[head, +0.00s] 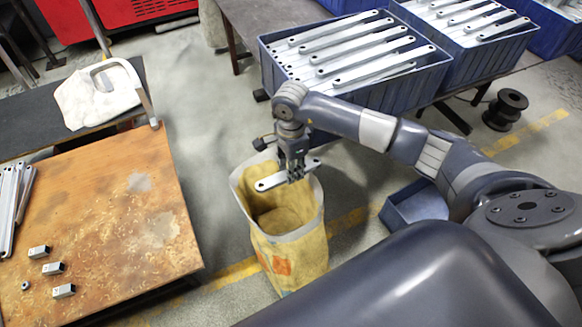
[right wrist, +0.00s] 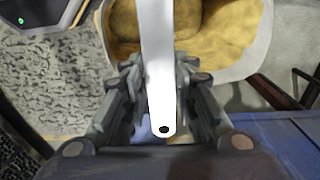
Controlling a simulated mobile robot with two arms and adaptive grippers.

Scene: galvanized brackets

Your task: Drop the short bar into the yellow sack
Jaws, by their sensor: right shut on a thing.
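The short bar (head: 270,182) is a flat, light metal strip with holes at its ends. My right gripper (head: 293,178) is shut on it and holds it level over the open mouth of the yellow sack (head: 284,262). In the right wrist view the bar (right wrist: 158,70) runs between the fingers of my right gripper (right wrist: 160,85), with the sack's pale rim (right wrist: 258,45) and yellow inside behind it. The sack stands upright on the floor and its visible inside looks empty. My left gripper is not in view.
A rusty-brown table (head: 110,215) at the left carries small metal blocks (head: 53,268) and long bars (head: 12,200). Blue crates (head: 300,85) of long bars stand on a table behind. A blue bin (head: 415,205) and a black spool (head: 506,108) are on the floor.

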